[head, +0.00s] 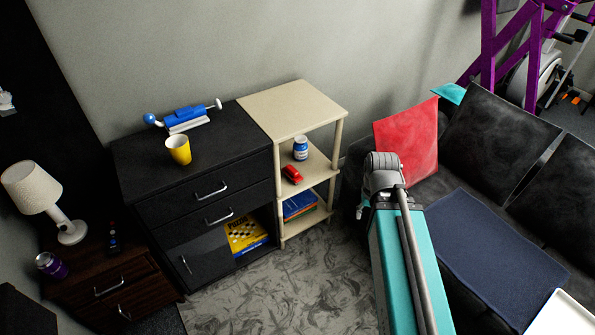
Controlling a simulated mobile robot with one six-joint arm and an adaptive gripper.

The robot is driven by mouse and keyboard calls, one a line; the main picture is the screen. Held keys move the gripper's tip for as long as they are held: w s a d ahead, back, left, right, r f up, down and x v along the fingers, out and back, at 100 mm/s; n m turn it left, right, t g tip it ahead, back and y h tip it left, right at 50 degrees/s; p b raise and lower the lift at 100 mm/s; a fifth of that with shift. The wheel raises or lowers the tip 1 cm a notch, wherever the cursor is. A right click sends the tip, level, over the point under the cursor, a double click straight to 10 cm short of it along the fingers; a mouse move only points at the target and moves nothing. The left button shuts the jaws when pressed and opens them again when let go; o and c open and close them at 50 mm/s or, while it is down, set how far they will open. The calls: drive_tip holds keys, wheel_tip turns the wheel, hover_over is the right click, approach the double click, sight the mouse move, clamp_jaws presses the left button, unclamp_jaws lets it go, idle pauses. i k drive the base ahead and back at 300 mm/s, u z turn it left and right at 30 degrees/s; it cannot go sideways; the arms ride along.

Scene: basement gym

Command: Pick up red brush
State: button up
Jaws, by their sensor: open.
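No object that I can clearly tell as a red brush shows in the head view. A small red object (292,174) lies on the middle shelf of the cream shelf unit (290,103); it looks more like a toy car, but it is too small to be sure. My arm reaches up from the bottom right, in front of the sofa, and its far end is to the right of the shelf unit. My gripper itself cannot be made out.
A black dresser (165,205) carries a yellow cup (178,150) and a blue-and-white device (185,118). A blue-and-white jar (300,147) stands near the red object. A dark sofa with a red cushion (407,142) is on the right. The patterned rug (290,295) is clear.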

sight(289, 170)
drive_tip(key=z, duration=0.05)
drive_tip(key=i, duration=0.9)
drive_tip(key=u, duration=0.15)
